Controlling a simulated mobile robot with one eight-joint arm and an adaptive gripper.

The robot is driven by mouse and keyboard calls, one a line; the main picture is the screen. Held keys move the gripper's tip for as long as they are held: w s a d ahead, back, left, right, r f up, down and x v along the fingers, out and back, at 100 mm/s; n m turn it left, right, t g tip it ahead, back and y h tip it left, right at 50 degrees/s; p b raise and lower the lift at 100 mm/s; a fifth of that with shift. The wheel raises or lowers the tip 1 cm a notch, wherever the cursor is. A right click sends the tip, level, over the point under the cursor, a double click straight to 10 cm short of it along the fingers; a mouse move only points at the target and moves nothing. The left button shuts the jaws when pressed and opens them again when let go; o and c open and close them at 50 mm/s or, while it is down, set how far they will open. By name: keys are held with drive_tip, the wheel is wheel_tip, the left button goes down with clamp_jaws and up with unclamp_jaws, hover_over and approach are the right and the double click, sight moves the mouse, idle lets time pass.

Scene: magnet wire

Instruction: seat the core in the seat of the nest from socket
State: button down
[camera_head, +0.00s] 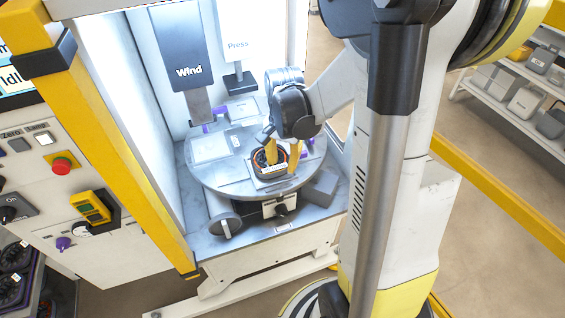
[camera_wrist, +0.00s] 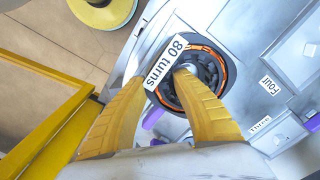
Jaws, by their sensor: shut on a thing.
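The core (camera_head: 267,168) is a dark ring with orange wire windings and a white tag. It sits low at the front of the round turntable, over one of its places. In the wrist view the core (camera_wrist: 208,84) shows its dark toothed inside and the tag (camera_wrist: 165,61) reading "80 turns". My gripper (camera_head: 281,153) has yellow fingers reaching down to the core. In the wrist view my gripper (camera_wrist: 165,80) is shut on the core, with one finger over its middle and one by its outer edge. The nest's seat under the core is hidden, so I cannot tell whether the core rests in it.
The round turntable (camera_head: 205,175) carries other light nests, with labels "Three" (camera_wrist: 260,124) and "Four" (camera_wrist: 270,85). The "Wind" head (camera_head: 183,50) and "Press" head (camera_head: 238,45) stand behind it. A grey block (camera_head: 320,188) lies to the right. A yellow frame post (camera_head: 115,130) stands left.

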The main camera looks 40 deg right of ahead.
drive_tip(key=shift+f+b, duration=0.5)
drive_tip(key=shift+f, duration=0.1)
drive_tip(key=c, duration=1)
unclamp_jaws()
drive_tip(key=shift+r+p, duration=1.9)
drive_tip(key=shift+r, duration=0.65)
wheel_tip(320, 180, up, 12)
drive_tip(key=shift+s, duration=0.15)
